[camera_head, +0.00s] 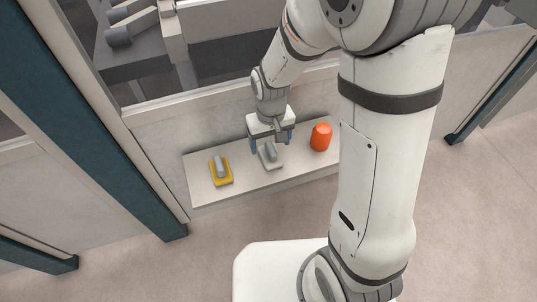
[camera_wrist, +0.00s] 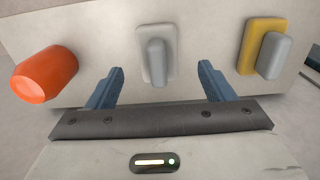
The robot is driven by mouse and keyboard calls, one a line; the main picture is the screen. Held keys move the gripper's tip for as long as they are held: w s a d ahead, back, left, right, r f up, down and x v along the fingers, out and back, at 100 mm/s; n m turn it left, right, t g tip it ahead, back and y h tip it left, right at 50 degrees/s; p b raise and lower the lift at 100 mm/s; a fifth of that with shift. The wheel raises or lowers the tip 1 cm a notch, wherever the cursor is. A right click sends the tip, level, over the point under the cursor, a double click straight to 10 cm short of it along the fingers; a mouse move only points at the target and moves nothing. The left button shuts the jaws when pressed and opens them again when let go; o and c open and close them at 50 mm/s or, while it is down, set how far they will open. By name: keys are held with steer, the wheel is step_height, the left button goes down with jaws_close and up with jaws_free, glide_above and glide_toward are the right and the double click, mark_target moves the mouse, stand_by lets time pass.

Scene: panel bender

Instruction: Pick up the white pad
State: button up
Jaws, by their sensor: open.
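The white pad (camera_head: 270,157) is a pale plate with a grey upright handle, on a light shelf between a yellow pad and an orange object. It also shows in the wrist view (camera_wrist: 145,55), centred ahead of the jaws. My gripper (camera_head: 272,144) is above and just behind the pad in the head view, with blue fingers apart. In the wrist view the open fingers (camera_wrist: 160,82) stand to either side of the handle's line, with nothing between them. I cannot tell the exact height gap.
The shelf (camera_head: 203,194) also holds the yellow pad (camera_head: 229,180) with its grey handle on the left and the orange cup-like object (camera_head: 321,137) on the right. A low wall (camera_head: 160,140) stands behind the shelf. A dark teal post (camera_head: 110,120) rises at left.

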mark_target(271, 148)
steer(key=f, duration=0.2)
steer(key=f+b, duration=0.1)
steer(key=f, duration=0.2)
steer(key=shift+w+f, duration=0.2)
steer(key=shift+f, duration=0.15)
steer(key=shift+c, duration=0.4)
steer(key=c, duration=1)
steer(key=shift+o, duration=0.2)
step_height(271, 148, up, 10)
steer(key=shift+r+p, duration=0.1)
steer(key=shift+p, duration=0.9)
